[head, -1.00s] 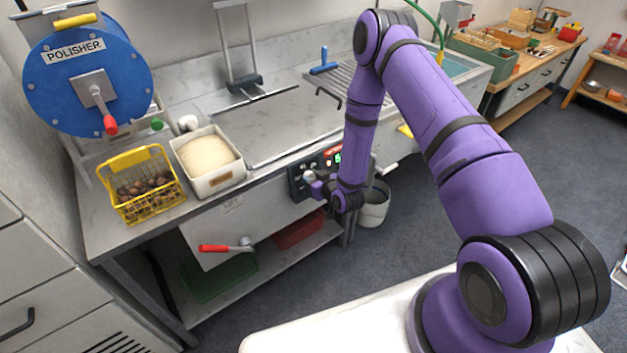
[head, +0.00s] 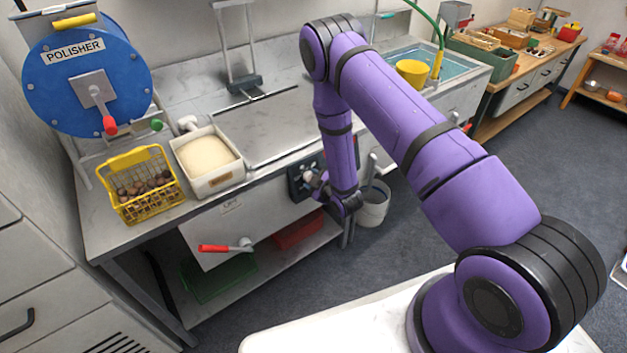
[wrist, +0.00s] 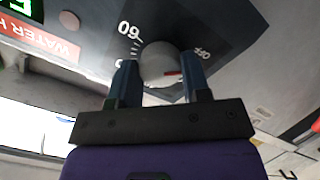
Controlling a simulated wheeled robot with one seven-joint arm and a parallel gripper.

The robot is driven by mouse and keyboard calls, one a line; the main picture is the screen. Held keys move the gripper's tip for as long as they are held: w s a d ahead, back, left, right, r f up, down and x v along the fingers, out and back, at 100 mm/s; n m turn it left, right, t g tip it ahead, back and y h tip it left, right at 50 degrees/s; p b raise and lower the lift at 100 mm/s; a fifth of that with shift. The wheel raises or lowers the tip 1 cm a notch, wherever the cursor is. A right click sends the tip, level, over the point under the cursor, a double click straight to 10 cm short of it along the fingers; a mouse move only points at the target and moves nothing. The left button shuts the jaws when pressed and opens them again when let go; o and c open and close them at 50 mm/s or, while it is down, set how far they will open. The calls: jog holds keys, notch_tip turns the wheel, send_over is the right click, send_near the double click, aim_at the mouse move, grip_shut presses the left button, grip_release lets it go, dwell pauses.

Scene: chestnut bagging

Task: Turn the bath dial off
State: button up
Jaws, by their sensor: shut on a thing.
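The bath dial (wrist: 160,62) is a round pale knob with a red mark, set on a dark panel (wrist: 222,22). Labels "60" and "OFF" are printed around it in the wrist view. The red mark is on the dial's right side, towards the OFF side; whether it lines up exactly with OFF I cannot tell. My gripper (wrist: 160,78) has one dark finger on each side of the dial and is shut on it. In the head view my gripper (head: 322,190) is at the control panel (head: 296,184) on the counter front, and my forearm covers part of that panel.
A red-handled lever (head: 226,247) sticks out from the counter front, left of my gripper. A white bucket (head: 372,206) stands on the floor just right of my forearm. A yellow basket of chestnuts (head: 128,203) and a white tub (head: 214,186) stand on the counter.

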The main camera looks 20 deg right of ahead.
jog(key=shift+s+d+f+n, duration=0.1)
jog(key=shift+n, duration=0.2)
jog(key=o, duration=0.9)
jog(key=v, duration=1)
jog(key=shift+s, duration=0.3)
